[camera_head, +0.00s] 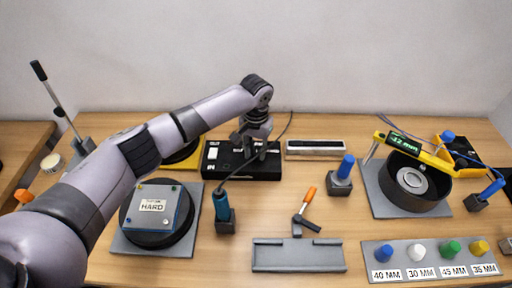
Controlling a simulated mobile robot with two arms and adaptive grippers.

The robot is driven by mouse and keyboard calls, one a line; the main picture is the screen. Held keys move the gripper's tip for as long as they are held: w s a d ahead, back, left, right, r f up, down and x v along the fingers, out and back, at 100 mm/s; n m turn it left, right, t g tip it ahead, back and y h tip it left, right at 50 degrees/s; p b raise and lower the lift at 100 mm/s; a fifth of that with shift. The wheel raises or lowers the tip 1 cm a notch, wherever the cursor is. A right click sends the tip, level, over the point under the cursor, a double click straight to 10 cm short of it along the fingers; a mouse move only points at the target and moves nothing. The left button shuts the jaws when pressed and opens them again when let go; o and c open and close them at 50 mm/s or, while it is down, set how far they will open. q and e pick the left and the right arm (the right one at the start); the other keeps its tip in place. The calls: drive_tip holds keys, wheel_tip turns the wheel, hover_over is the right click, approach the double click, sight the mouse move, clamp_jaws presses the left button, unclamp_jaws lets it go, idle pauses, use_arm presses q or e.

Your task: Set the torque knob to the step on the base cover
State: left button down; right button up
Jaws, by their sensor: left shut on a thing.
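My left arm reaches in from the left, and my left gripper (252,150) points down at the black control box (215,166) at the back middle. The fingers are shut at the top of this box, on what seems to be its torque knob. The gripper hides the knob and its setting. The base cover (151,206) is a blue-grey plate with a label reading "HARD"; it lies on a round black pad on a grey plate at the left. My right gripper is not in view.
A blue-handled driver (222,205) with a cable stands right of the base cover. A black ring (413,184) under a yellow gauge and a rack of coloured knobs (431,258) are at right.

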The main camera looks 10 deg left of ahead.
sight(256, 153)
use_arm(q)
drive_tip(key=m+p, duration=0.2)
drive_tip(key=m, duration=0.2)
drive_tip(key=shift+r+m, duration=0.1)
drive_tip(key=shift+m, duration=0.2)
drive_tip(key=shift+m+p, duration=0.45)
drive_tip(key=shift+m, duration=2.05)
drive_tip(key=c, duration=1.3)
unclamp_jaws()
wheel_tip(256, 153, up, 12)
